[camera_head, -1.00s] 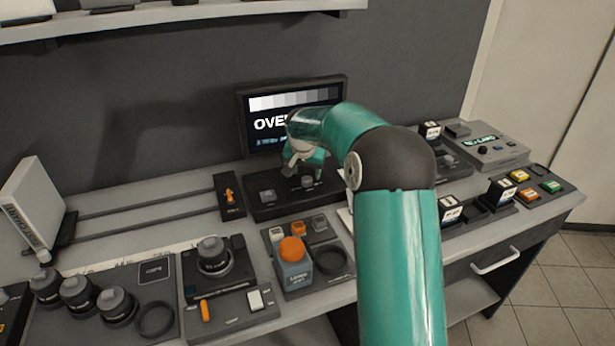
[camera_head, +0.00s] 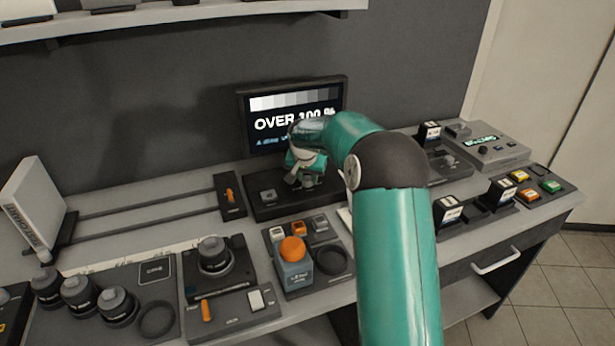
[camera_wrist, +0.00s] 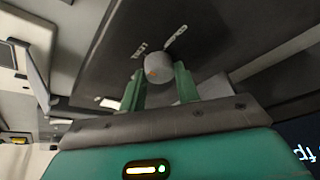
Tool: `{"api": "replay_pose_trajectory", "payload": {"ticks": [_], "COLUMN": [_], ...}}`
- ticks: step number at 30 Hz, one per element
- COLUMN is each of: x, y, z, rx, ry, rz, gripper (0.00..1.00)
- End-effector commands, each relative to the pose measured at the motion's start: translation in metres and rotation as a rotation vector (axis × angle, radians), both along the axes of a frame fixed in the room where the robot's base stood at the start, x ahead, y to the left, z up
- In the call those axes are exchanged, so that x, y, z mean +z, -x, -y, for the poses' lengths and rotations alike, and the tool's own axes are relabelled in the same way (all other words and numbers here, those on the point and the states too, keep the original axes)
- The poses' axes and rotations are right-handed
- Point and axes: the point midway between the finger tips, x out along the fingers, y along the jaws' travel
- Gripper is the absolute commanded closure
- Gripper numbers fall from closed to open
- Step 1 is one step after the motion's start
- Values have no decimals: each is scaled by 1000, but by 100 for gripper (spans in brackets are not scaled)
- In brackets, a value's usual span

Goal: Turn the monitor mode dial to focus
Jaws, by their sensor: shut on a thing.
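The monitor (camera_head: 293,113) stands at the back of the bench and reads "OVER 100 %" below a row of grey bars. The dark control base (camera_head: 265,206) sits in front of it. The mode dial shows in the wrist view (camera_wrist: 158,67) as a round grey knob with a small orange mark, with pale labels around it. My gripper (camera_wrist: 160,84) has one green finger on each side of the dial and is shut on it. In the head view, my gripper (camera_head: 306,180) is over the right part of the base, and my arm partly hides the dial.
A second knob (camera_head: 268,195) is on the left of the base. An orange-topped bottle (camera_head: 294,262) stands in front. A slider with an orange handle (camera_head: 230,195) is to the left. Small boxes (camera_head: 448,211) and coloured buttons (camera_head: 530,195) lie to the right.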

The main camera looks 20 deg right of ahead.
Motion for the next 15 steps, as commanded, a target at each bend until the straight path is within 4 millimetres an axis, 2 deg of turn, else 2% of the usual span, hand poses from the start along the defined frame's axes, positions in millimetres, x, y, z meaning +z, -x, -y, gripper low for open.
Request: {"api": "replay_pose_trajectory", "payload": {"ticks": [8,15], "x": [0,0], "y": [0,0], "z": [0,2], "rx": [76,240], "ry": [-2,-2], "rz": [1,2], "gripper": [91,91]}}
